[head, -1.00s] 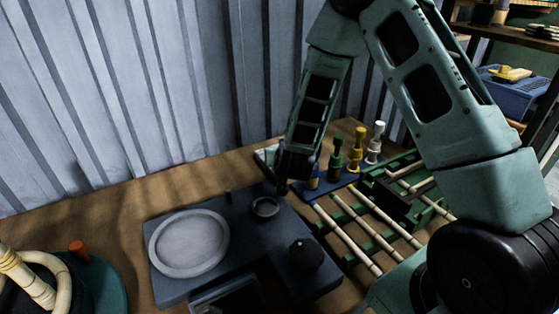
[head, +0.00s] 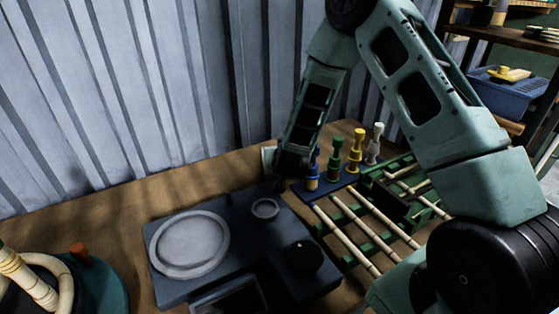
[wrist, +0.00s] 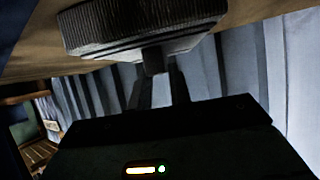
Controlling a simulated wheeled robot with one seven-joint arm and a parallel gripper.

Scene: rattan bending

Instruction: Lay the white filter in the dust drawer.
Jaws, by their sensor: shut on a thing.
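My gripper (head: 291,168) is above the back of the bench, behind the slate-blue block. In the wrist view the gripper (wrist: 153,68) is shut on the stem of a broad, ribbed plate (wrist: 140,28), which looks dark grey in shadow. A pale flat edge (head: 268,158) shows left of the gripper in the head view; it seems to be the same plate, the white filter, mostly hidden by the arm. The dust drawer seems to be the dark, open-topped box (head: 211,299) at the block's front, cut off by the lower picture edge.
The slate-blue block (head: 180,281) carries a large pale disc (head: 188,244), a small round dish (head: 265,208) and a black knob (head: 305,256). Coloured pegs (head: 356,150) and a green rack with canes (head: 352,217) stand to the right. A corrugated wall (head: 150,90) is close behind.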

